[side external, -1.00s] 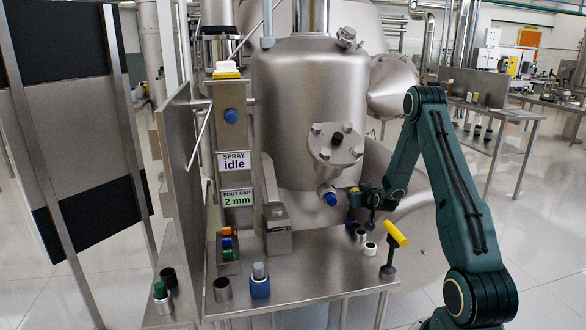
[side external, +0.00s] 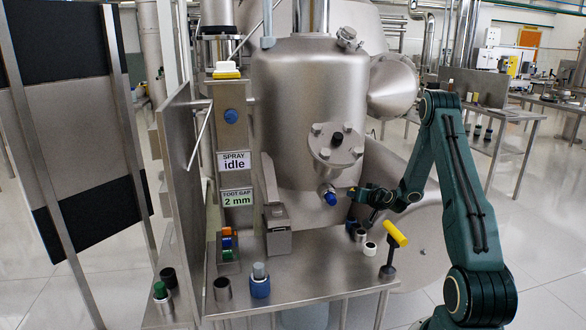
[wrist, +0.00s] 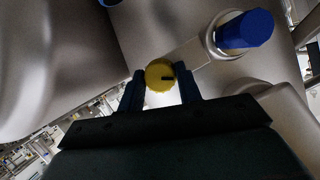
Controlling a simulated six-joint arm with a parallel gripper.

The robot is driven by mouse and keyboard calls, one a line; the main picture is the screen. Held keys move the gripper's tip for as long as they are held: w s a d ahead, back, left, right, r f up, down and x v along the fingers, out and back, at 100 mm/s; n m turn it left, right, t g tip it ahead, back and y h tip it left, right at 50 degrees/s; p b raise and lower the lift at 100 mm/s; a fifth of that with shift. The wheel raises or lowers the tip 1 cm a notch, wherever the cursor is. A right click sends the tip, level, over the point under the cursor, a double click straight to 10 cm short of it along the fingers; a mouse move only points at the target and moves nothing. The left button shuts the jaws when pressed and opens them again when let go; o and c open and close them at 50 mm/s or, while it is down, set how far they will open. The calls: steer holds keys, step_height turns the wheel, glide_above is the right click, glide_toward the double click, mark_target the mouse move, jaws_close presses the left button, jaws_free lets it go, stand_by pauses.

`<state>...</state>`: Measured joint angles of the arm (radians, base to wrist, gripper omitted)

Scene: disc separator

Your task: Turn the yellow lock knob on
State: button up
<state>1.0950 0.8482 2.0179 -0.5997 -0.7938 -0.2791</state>
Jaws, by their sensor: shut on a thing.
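The yellow lock knob (wrist: 160,76) sits between the two dark blue fingers of my gripper (wrist: 161,92) in the wrist view. The fingers are shut on its sides. A dark mark on its face points right in that view. In the side view my gripper (side external: 355,193) is at the lower right of the steel vessel (side external: 308,110), and only a speck of yellow shows there.
A blue cap on a steel stub (wrist: 245,30) is close to the upper right of the knob in the wrist view. Below my gripper, the steel table (side external: 310,278) holds a yellow-topped T-handle (side external: 396,234), a white-topped cylinder (side external: 369,249) and other small parts.

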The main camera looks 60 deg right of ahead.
steer(key=o, duration=1)
steer(key=shift+n, duration=0.3)
